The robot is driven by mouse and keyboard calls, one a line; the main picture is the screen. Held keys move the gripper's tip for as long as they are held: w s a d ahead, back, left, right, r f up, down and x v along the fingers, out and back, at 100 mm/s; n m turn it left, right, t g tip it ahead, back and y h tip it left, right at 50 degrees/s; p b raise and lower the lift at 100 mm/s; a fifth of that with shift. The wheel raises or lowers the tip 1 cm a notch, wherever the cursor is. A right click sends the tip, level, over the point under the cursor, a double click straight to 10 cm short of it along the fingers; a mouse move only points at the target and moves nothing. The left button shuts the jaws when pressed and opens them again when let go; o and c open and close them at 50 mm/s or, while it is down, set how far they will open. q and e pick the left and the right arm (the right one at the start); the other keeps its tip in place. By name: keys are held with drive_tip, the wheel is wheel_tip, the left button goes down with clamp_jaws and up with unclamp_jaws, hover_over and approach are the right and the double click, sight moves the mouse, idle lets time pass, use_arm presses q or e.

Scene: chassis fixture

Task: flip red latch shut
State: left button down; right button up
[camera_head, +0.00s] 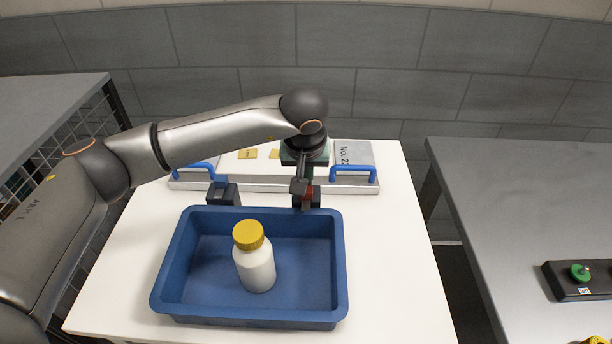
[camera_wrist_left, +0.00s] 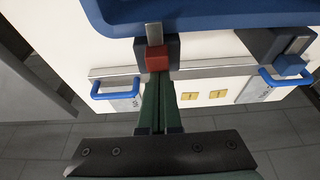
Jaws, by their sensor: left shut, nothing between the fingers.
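The red latch (camera_wrist_left: 157,60) sits on a dark block (camera_wrist_left: 173,46) at the edge of the fixture, with a grey metal tab (camera_wrist_left: 154,34) beyond it. In the head view the red latch (camera_head: 308,194) is partly hidden by my left gripper. My left gripper (camera_head: 304,182) comes over the fixture from above and behind. In the left wrist view its green fingers (camera_wrist_left: 157,84) are shut and empty, tips right by the red latch; I cannot tell whether they touch. My right gripper is not in view.
The fixture's metal rail (camera_head: 262,184) carries blue handles (camera_head: 353,172). A second dark block (camera_head: 222,192) with a blue latch (camera_wrist_left: 290,66) stands left in the head view. A blue tray (camera_head: 338,270) with a yellow-capped white bottle (camera_head: 255,265) is in front. The white table's right side is clear.

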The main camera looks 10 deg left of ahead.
sight(305, 207)
use_arm(q)
drive_tip(key=shift+s, duration=0.15)
drive_tip(key=b+v, duration=0.1)
drive_tip(key=v, duration=1.1)
drive_tip(key=shift+r+b, duration=0.25)
drive_tip(key=shift+b, duration=0.05)
